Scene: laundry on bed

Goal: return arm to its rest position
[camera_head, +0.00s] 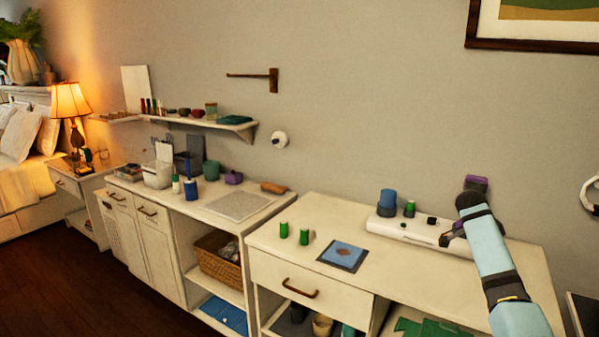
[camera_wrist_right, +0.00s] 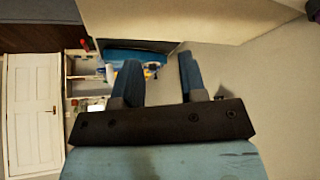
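My right arm (camera_head: 495,260), light blue with dark joints, reaches up from the lower right in the head view, over the right cabinet. Its wrist end is beside the white raised strip on the cabinet top. In the right wrist view my right gripper (camera_wrist_right: 159,62) shows two blue fingers standing apart. No object is visible between them, so it is open and looks empty. My left arm and left gripper are not in view.
The right cabinet top (camera_head: 380,282) carries green cylinders (camera_head: 284,230), a blue square mat (camera_head: 344,255) and a white strip (camera_head: 400,234) with blue and green pieces. A wall shelf (camera_head: 205,122) hangs left. A white door (camera_wrist_right: 35,115) shows in the wrist view.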

